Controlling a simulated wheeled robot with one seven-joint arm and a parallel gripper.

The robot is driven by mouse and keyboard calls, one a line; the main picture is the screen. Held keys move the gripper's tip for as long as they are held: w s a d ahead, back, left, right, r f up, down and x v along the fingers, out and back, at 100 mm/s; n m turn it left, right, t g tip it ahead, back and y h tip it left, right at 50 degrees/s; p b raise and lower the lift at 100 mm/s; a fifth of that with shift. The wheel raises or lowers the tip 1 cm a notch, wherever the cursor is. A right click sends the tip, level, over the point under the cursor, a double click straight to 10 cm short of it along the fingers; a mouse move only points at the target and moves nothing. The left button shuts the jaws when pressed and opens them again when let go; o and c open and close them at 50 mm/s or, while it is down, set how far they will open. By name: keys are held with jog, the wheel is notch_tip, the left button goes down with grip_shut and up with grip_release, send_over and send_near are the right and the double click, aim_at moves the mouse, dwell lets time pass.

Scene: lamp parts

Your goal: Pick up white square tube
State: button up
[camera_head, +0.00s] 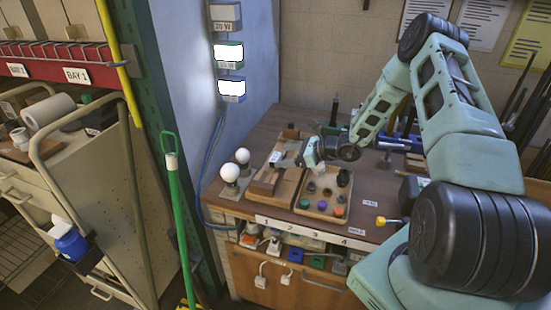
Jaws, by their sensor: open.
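My gripper (287,163) reaches left from the wrist, low over the left wooden tray (289,189) on the workbench. Its jaws are open, though the fingers look small and partly overlap the tray. A small pale piece (275,157) shows at the fingertips. It may be the white square tube, but it is too small to tell its shape, or whether it touches the fingers. A brown block (264,183) lies in the near part of the same tray.
A second tray (311,213) with several dark and coloured round parts stands right of the first. Two white bulbs (230,172) (242,155) stand at the bench's left end. A yellow-ended tool (382,221) lies at right. Sockets and plugs fill the shelf below.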

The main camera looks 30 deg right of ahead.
aim_at(276, 156)
jog(key=shift+p+x, duration=1.05)
jog(key=shift+x, duration=1.65)
jog(key=shift+w+d, duration=0.15)
jog(key=c, duration=1.1)
